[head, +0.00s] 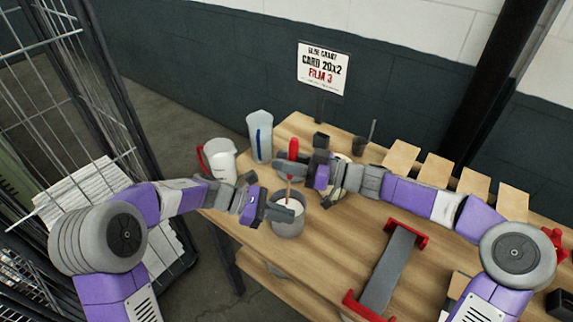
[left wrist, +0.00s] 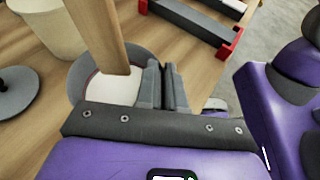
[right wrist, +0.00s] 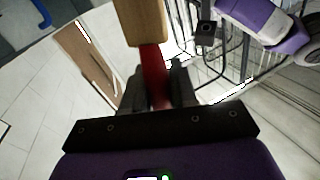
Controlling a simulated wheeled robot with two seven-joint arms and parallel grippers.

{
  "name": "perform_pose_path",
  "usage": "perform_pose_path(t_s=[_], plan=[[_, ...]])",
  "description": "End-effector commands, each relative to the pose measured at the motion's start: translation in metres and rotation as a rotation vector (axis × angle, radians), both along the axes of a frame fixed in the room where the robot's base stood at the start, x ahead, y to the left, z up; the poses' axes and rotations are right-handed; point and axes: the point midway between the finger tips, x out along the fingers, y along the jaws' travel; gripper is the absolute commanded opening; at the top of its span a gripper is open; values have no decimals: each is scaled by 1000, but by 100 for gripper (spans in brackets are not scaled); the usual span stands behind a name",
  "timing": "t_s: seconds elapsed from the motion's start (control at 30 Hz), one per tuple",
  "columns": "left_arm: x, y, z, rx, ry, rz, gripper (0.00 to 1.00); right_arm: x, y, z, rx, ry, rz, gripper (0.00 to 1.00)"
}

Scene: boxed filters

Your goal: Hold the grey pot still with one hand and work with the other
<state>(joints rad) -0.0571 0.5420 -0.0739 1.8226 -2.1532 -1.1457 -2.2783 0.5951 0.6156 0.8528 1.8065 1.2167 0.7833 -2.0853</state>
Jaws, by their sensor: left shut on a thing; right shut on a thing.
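The grey pot (head: 287,229) stands on the wooden table and has something white inside. My left gripper (head: 285,211) is shut on the pot's rim at its near side; the left wrist view shows its fingers (left wrist: 166,88) at the pot wall (left wrist: 78,80). My right gripper (head: 296,167) is above and behind the pot, shut on the red handle (head: 293,147) of a wooden stirring stick (head: 289,190). The red handle also shows between the fingers in the right wrist view (right wrist: 156,75). The stick runs down into the pot; its lower end is hidden in the white content.
A white jug (head: 221,162) with a red handle and a clear container (head: 260,138) with a blue strip stand behind left. A grey bar with red ends (head: 389,270) lies to the right. Several wooden pieces (head: 437,168) line the back edge. A sign (head: 323,68) stands behind.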

Motion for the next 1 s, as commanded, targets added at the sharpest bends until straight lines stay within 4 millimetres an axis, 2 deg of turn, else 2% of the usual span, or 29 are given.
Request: perform_pose_path(t_s=[0.03,0.4,0.97,1.0], plan=[[-1,2,-8,13,9,2,0,0,0,6,-1,-4,0,0],[-1,2,-8,13,10,3,0,0,0,41,-1,-4,1,0],[-1,2,-8,13,10,3,0,0,0,45,0,0,1,0],[-1,2,-8,13,10,3,14,0,0,45,0,0,1,0]])
